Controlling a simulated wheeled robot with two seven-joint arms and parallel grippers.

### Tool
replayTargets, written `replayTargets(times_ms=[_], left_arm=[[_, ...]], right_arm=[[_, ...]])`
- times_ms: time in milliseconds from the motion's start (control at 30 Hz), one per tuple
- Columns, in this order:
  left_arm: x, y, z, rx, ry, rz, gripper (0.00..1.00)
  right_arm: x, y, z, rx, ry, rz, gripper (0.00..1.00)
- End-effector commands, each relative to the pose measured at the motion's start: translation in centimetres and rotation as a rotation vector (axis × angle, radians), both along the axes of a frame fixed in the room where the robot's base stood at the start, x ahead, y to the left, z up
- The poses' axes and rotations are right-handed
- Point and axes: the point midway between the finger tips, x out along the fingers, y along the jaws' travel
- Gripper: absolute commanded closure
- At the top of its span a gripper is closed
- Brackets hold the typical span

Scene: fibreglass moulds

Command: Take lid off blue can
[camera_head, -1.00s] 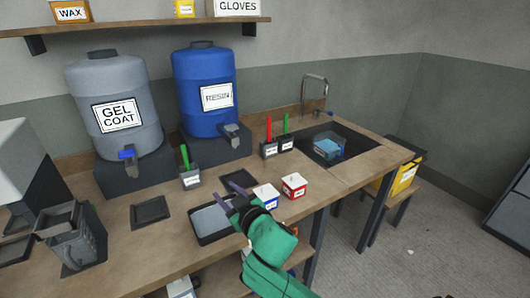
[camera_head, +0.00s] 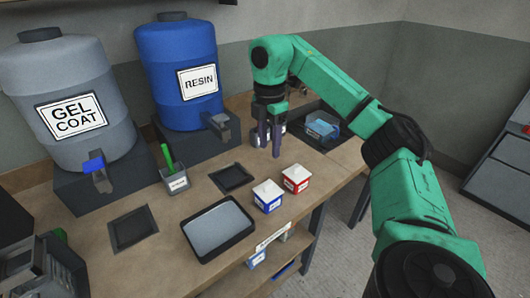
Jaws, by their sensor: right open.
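The small blue can (camera_head: 267,203) stands on the workbench near its front edge, with a pale lid (camera_head: 267,188) on top. A similar red can (camera_head: 296,184) with a pale lid stands just right of it. My right gripper (camera_head: 269,150) points down with its two fingers apart and nothing between them. It is behind the two cans in the picture, apart from both, and hides part of the holders behind it. My left gripper is out of view.
A grey-filled tray (camera_head: 218,230) lies left of the blue can. Two dark flat trays (camera_head: 231,178) (camera_head: 132,227) lie nearby. A holder with a green-handled tool (camera_head: 175,180), the resin drum (camera_head: 178,75) and the gel coat drum (camera_head: 68,100) stand behind. A sink (camera_head: 318,128) is at the right.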

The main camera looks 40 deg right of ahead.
Motion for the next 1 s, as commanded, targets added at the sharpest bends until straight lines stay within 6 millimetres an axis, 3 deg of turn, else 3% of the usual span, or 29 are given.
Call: replayTargets(times_ms=[33,200,500,700,900,967,1000], left_arm=[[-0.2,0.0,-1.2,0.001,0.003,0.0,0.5],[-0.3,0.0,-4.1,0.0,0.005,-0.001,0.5],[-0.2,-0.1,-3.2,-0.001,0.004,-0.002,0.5],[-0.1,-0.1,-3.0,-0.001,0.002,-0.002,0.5],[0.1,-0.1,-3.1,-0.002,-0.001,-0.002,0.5],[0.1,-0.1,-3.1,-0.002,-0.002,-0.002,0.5],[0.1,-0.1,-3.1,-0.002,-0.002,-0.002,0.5]], right_arm=[[0.0,0.1,-1.7,0.001,0.003,0.003,0.51],[0.0,0.2,-6.1,0.003,0.003,0.006,0.51],[0.0,0.2,-11.7,0.003,0.002,0.008,0.51],[0.0,0.2,-13.6,0.004,-0.002,0.009,0.51],[0.0,0.2,-13.7,0.004,-0.003,0.009,0.51],[0.0,0.2,-13.7,0.004,-0.003,0.009,0.7],[0.0,0.2,-13.6,0.004,-0.003,0.009,0.86]])
